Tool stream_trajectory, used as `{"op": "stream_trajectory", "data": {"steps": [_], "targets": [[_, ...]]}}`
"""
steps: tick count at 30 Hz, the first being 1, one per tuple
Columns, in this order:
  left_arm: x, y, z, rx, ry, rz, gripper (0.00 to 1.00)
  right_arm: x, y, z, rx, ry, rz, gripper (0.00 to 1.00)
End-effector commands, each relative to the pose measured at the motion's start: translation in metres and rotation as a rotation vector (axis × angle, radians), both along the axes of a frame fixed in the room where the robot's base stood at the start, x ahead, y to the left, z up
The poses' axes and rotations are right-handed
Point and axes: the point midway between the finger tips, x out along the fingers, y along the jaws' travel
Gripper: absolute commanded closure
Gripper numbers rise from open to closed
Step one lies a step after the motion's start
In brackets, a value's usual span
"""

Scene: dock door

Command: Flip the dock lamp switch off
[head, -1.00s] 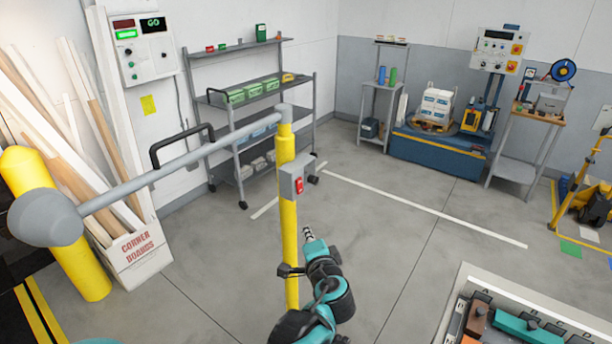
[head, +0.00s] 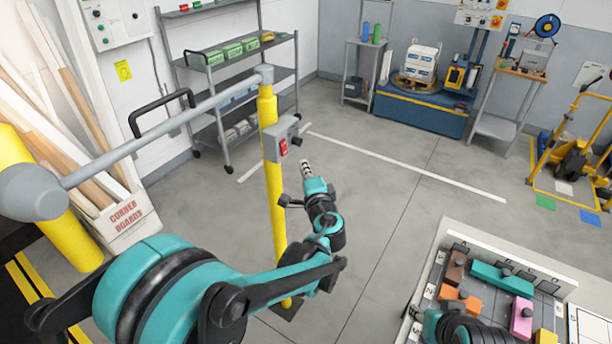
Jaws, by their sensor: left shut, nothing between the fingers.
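The dock lamp switch is a small red rocker (head: 284,147) on a grey box (head: 272,143) fixed to a yellow post (head: 273,205). My left gripper (head: 306,167) is shut and empty. Its tip points up, just right of and a little below the switch box in the picture, with a visible gap between them. My left arm crosses in front of the lower post. The lamp itself cannot be picked out. Part of my right arm shows at the bottom right, but its gripper is not recognisable there.
A grey boom (head: 160,128) with a black handle runs left from the post top. A shelf rack (head: 230,95) stands behind. A tray of coloured blocks (head: 520,268) is at the bottom right. The floor right of the post is clear.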

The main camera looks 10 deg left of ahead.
Motion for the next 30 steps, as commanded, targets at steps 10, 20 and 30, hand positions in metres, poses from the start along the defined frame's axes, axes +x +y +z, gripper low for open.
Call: {"op": "stream_trajectory", "data": {"steps": [10, 20, 30], "targets": [[0.048, 0.04, -0.009, 0.0, 0.0, 0.003, 1.0, 0.0, 0.0, -0.011, 0.0, 0.0, 0.0, 0.6], [0.054, 0.057, -0.01, -0.001, 0.0, 0.0, 1.0, 0.0, 0.0, -0.013, 0.0, 0.0, 0.0, 0.6], [0.056, 0.062, -0.014, -0.001, 0.0, 0.002, 1.0, 0.0, 0.0, -0.018, 0.0, 0.0, 0.0, 0.6]]}}
